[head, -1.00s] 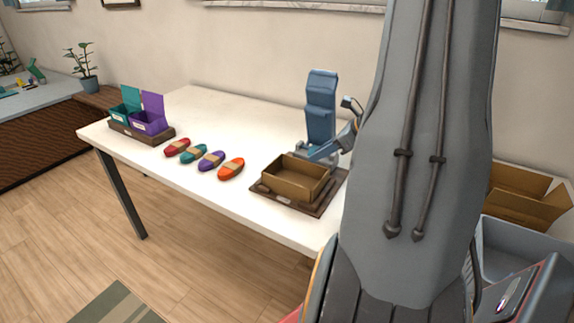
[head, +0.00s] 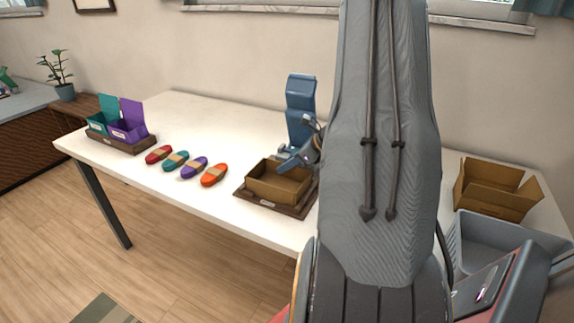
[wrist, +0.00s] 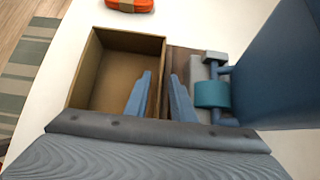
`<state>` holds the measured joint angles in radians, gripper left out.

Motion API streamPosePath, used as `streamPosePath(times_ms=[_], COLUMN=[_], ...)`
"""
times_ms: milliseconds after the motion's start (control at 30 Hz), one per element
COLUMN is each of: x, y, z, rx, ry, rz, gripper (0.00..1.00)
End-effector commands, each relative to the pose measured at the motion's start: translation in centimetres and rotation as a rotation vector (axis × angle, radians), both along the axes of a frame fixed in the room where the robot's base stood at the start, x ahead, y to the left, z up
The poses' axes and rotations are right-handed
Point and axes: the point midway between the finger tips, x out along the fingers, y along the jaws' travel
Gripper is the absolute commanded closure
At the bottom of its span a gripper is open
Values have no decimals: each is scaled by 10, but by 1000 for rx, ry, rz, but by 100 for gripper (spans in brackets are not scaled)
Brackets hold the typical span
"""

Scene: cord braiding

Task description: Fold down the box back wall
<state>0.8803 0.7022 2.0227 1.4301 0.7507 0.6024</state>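The open brown box (head: 278,190) sits on a dark brown board (head: 246,199) near the front of the white table; it also shows in the wrist view (wrist: 85,75). My gripper (head: 286,164) is at its back right, at rim height. In the wrist view my gripper (wrist: 160,75) has its two blue fingers apart, one on each side of the box back wall (wrist: 161,75). The left finger is over the inside of the box, the right one outside it. I cannot tell whether either touches the wall. My arm hides part of the board.
A blue upright device (head: 301,100) stands just behind the box. Several coloured oval bundles, the nearest orange (head: 214,175), lie to the left. Teal and purple bins (head: 128,127) stand farther left. At right are a cardboard box (head: 490,200) and a grey bin (head: 490,240).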

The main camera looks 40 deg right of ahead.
Motion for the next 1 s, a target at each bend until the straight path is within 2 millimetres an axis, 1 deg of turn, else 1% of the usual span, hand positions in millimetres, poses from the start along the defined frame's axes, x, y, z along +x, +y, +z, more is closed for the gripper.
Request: streamPosePath(times_ms=[33,100,133,467,1000], x=[0,0,0,0,-2], y=[0,0,0,1,10], z=[0,0,0,-1,-4], rx=[0,1,1,-20,-186], ry=[0,0,0,-9,-79], rz=[0,1,1,2,1], gripper=[84,96,100,100,100])
